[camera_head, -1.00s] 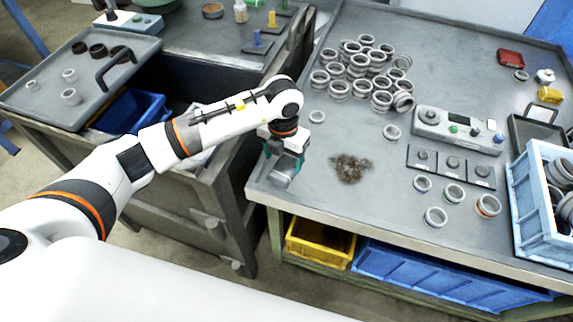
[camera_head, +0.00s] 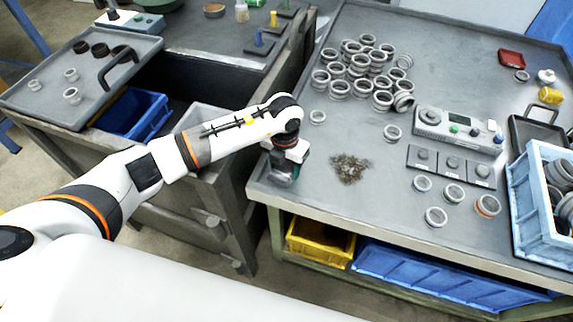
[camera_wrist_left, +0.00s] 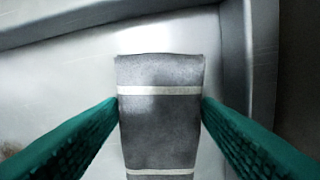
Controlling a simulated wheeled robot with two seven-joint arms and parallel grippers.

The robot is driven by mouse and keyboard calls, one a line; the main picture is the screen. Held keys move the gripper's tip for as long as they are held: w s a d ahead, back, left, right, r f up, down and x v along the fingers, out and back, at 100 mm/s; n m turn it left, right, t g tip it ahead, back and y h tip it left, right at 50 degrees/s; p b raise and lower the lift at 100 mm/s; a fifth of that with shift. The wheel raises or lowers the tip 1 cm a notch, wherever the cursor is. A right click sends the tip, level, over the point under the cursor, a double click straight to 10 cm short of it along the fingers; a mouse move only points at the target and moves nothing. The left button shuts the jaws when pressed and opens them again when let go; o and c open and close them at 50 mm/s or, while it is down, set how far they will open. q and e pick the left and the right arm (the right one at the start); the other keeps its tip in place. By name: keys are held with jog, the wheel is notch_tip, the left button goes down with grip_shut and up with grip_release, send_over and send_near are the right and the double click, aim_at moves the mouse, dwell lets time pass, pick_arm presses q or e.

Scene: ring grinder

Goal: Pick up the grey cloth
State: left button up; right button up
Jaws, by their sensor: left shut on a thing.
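The grey cloth (camera_wrist_left: 160,125) has light stripes and lies between the two green fingers in the left wrist view. My left gripper (camera_wrist_left: 160,102) is shut on it, with a finger against each side edge. In the head view my left gripper (camera_head: 285,170) points down at the left front corner of the right-hand table. There the cloth is mostly hidden by the fingers, and I cannot tell whether it touches the tabletop. My right gripper is not in view.
On the table (camera_head: 310,182), a pile of dark shavings (camera_head: 349,168) lies just right of the gripper. Several metal rings (camera_head: 360,70) are heaped behind. A control box (camera_head: 458,130) and a light blue crate (camera_head: 530,215) stand to the right. A raised rim edges the table.

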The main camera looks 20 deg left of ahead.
aim_at(284, 167)
pick_arm(q)
jog(key=shift+r, duration=0.1)
notch_tip(284, 167, up, 10)
dwell(0.4)
